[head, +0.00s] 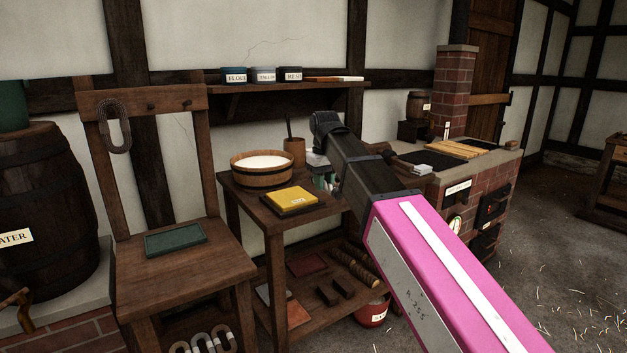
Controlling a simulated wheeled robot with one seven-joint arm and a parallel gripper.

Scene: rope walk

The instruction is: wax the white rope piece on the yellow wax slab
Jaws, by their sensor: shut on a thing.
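The yellow wax slab (291,198) lies on a dark base on the small wooden table (262,213), with a small label on it. My gripper (325,184) points down just right of the slab, above the table's right side, partly behind my own arm. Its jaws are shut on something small. Pale and teal bits show at the fingertips, but I cannot clearly make out the white rope piece there. I see no gap or contact between the gripper and the slab clearly.
A wooden tub of white stuff (262,166) and a brown cup (294,151) stand behind the slab. A shelf (290,86) with labelled tins hangs above.

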